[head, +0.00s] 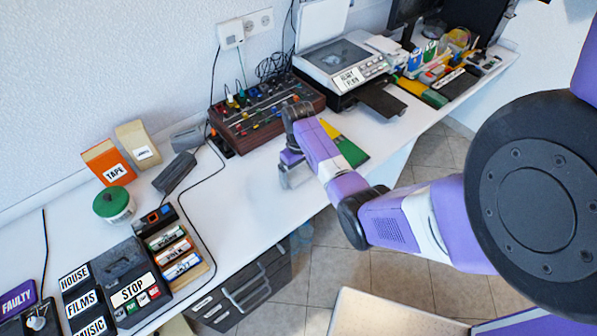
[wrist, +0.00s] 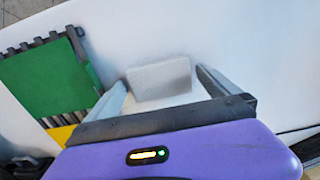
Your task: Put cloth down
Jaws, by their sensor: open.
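A small light grey pad (wrist: 160,78), which looks like the cloth, is on the white desk in the wrist view. It lies between the two fingers of my gripper (wrist: 161,82). The fingers are spread apart, with a gap on each side of the pad at their tips. In the head view my gripper (head: 293,170) points down at the bare desk near its front edge. The pad is hard to tell from the fingers there. I cannot tell how far the fingertips are above the desk.
A green and yellow panel (head: 344,148) lies close to my gripper. A mixer (head: 262,115) and a printer (head: 340,68) stand behind. A labelled tape player (head: 133,290), a green-lidded pot (head: 113,204) and a cable are at left. The desk (head: 240,210) left of my gripper is clear.

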